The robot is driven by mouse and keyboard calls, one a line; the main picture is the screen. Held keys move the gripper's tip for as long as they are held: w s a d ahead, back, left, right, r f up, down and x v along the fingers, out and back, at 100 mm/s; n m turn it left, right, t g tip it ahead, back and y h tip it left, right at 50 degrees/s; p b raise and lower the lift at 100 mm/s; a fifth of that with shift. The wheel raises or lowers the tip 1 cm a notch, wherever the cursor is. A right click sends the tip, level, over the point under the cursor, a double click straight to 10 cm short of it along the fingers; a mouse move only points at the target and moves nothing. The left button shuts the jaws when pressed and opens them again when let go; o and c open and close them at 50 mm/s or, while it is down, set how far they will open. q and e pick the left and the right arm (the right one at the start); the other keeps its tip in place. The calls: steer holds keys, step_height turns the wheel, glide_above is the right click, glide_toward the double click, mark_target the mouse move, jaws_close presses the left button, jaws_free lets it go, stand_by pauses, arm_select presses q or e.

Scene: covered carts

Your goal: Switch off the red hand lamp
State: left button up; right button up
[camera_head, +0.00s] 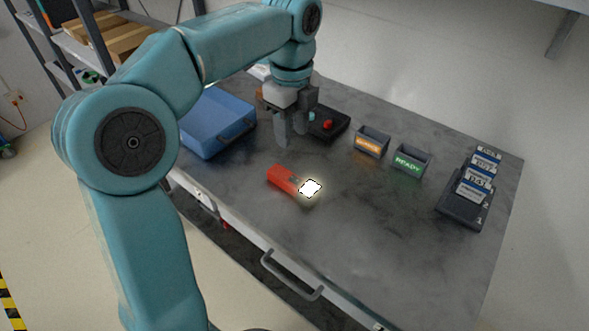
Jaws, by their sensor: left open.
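The red hand lamp (281,178) lies on the grey table top (375,225) near its front edge. Its right end glows bright white, so the lamp is lit. A switch on its body is too small to make out. My left gripper (292,137) is open and points down, behind the lamp in the picture and apart from it. Nothing shows between its fingers. My right gripper is not in view.
A blue bin (214,124) stands left of my gripper. A black box with a red button (328,124) sits just right of it. Two small displays, one orange (370,145) and one green reading READY (409,161), and a card rack (464,208) stand further right. The front right is clear.

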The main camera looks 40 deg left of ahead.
mark_target(291, 177)
arm_select(q)
step_height(291, 177, down, 12)
steer(key=shift+s+r+b, duration=0.1)
steer(key=shift+r+b, duration=0.15)
steer(key=shift+b, duration=0.75)
